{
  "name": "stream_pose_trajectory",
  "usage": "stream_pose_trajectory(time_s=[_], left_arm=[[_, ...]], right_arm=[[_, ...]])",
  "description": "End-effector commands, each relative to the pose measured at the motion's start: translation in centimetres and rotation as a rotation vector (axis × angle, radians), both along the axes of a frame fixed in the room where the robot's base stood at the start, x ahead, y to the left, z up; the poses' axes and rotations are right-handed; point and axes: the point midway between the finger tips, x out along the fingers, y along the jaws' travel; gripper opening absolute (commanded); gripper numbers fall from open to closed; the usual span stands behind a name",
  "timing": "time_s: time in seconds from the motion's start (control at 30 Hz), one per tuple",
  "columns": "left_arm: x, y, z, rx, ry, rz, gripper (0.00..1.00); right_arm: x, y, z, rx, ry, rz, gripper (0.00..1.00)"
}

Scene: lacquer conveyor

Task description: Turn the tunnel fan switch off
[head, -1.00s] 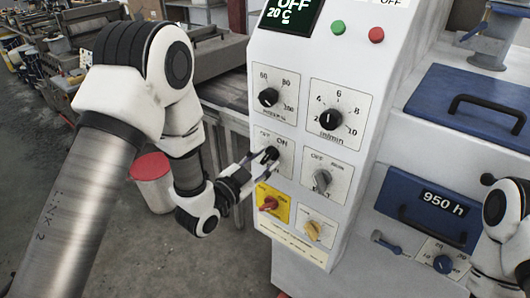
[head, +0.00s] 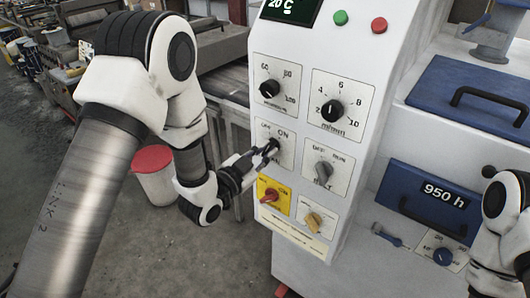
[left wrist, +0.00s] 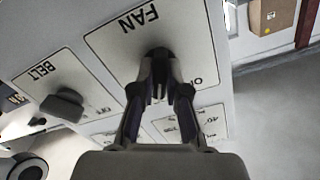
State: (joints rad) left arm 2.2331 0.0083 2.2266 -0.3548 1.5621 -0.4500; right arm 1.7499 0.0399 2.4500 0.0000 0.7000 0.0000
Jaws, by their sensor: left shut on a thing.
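The tunnel fan switch is a black knob (head: 272,144) on a pale plate marked ON at its upper right, on the white control panel (head: 352,60). In the left wrist view the knob (left wrist: 158,54) shows below an upside-down FAN label. My left gripper (head: 266,151) reaches it from the lower left. Its two fingers (left wrist: 159,88) are shut on the knob, one on each side. The fingers cover part of the plate, so the knob's exact pointing is hard to tell. My right gripper is out of view; only part of that arm shows at the right edge.
A grey belt knob (head: 323,170) sits just right of the fan plate. A red switch (head: 270,196) and a yellow knob (head: 313,220) are below; two black dials (head: 269,89) (head: 332,110) are above. A red-lidded bin (head: 153,170) stands left behind my arm.

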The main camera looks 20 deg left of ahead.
Motion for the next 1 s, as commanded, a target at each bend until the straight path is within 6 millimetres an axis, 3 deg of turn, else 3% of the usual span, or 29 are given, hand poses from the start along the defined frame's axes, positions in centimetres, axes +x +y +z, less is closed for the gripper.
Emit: stream_pose_trajectory(time_s=[1.0], left_arm=[[0.0,0.0,0.1,-0.787,0.281,0.0,0.0]], right_arm=[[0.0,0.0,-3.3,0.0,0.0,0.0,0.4]])
